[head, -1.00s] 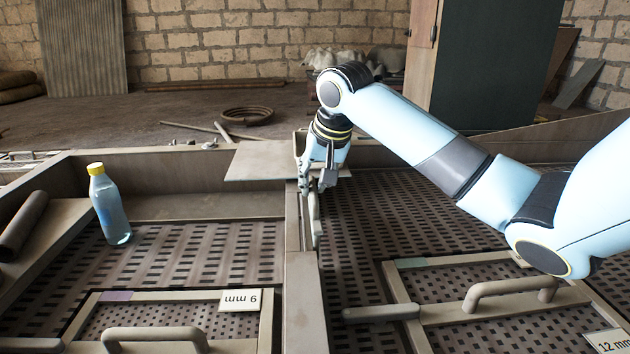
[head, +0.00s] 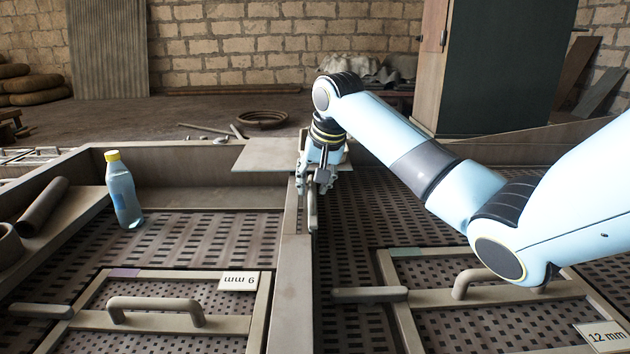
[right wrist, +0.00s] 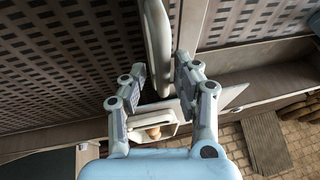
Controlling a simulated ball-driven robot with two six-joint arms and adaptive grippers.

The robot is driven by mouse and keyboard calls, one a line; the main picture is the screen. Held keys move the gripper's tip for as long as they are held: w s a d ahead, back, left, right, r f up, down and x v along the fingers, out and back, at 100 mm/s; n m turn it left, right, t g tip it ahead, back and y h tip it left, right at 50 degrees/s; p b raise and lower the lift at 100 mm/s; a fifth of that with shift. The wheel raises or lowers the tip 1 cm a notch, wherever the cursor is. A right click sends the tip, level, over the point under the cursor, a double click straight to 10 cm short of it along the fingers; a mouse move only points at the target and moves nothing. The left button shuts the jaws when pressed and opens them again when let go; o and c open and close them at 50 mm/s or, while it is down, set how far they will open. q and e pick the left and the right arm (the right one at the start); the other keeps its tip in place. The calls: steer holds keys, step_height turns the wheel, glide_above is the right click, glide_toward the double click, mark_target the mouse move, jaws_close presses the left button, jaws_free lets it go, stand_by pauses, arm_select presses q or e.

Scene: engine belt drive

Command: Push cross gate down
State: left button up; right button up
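A pale upright bar or lever (head: 312,212) stands at the far end of the central divider (head: 294,280). My right gripper (head: 317,183) is at its top, pointing down. A flat tan panel (head: 262,155) lies across the divider's far end, just behind the gripper; which of these parts is the cross gate I cannot tell. My left gripper is out of view.
Perforated screens fill both bays. Framed screens with handles (head: 155,303) lie in front, labelled 9 mm (head: 239,282) and 12 mm (head: 605,337). A bottle with a yellow cap (head: 123,195) stands in the left bay. A dark cabinet (head: 505,70) stands behind.

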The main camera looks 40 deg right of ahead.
steer(key=shift+o, duration=0.4)
steer(key=shift+r, duration=0.25)
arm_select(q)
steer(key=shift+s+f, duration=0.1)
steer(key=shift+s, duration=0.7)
arm_select(e)
steer(key=v, duration=1.1)
steer(key=shift+s+r, duration=0.15)
steer(key=shift+r, duration=0.1)
steer(key=shift+a, duration=0.1)
